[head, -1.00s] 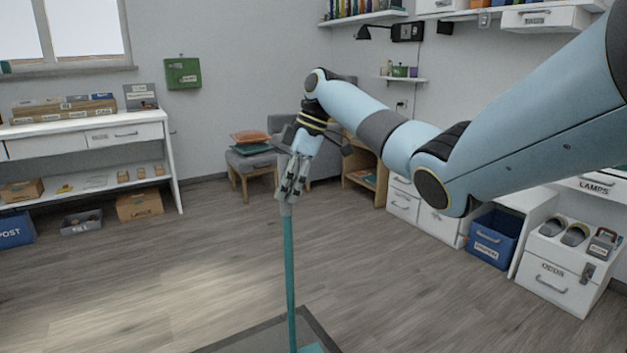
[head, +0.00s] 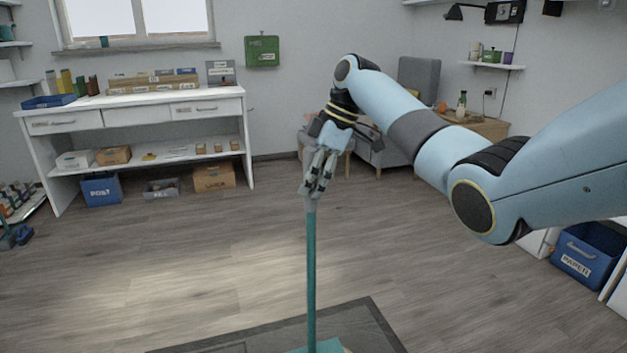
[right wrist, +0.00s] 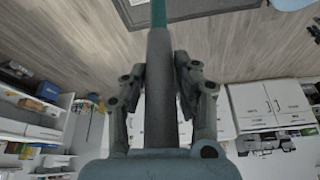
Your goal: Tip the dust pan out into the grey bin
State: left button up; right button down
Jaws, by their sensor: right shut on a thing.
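My right gripper (head: 318,180) is shut on the grey top of a long upright teal handle (head: 311,270). In the right wrist view, the grey grip (right wrist: 159,85) lies between both fingers of the right gripper (right wrist: 160,75). The handle runs down to the dust pan (head: 322,347), a teal edge cut off at the bottom of the head view. What the pan holds cannot be seen. I see no bin that I can name as the grey bin of the task. My left gripper is not in view.
A dark mat (head: 260,335) lies below the pan. A white shelf desk (head: 150,108) stands at the back left, with a blue POST bin (head: 101,190) and a grey FILL tray (head: 161,189) under it. A blue bin (head: 585,255) stands at the right. The wooden floor between is clear.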

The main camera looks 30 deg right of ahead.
jog(key=shift+r+p, duration=0.2)
jog(key=shift+p, duration=0.25)
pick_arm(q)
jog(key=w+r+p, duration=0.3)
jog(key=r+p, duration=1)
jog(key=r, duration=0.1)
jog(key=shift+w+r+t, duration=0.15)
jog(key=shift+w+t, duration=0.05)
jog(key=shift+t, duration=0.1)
pick_arm(e)
jog(key=s+a+f+t, duration=0.1)
jog(key=s+a+f, duration=0.1)
jog(key=s, duration=0.6)
jog(key=s+a+f+t, duration=0.2)
jog(key=s, duration=0.7)
jog(key=s+a+f+n+t, duration=0.1)
jog(key=s+a+f, duration=0.1)
jog(key=s, duration=0.7)
jog(key=shift+a+f+t+h, duration=0.15)
jog(key=shift+f+t+h, duration=0.15)
jog(key=shift+f+h, duration=0.15)
jog(key=shift+w, duration=0.1)
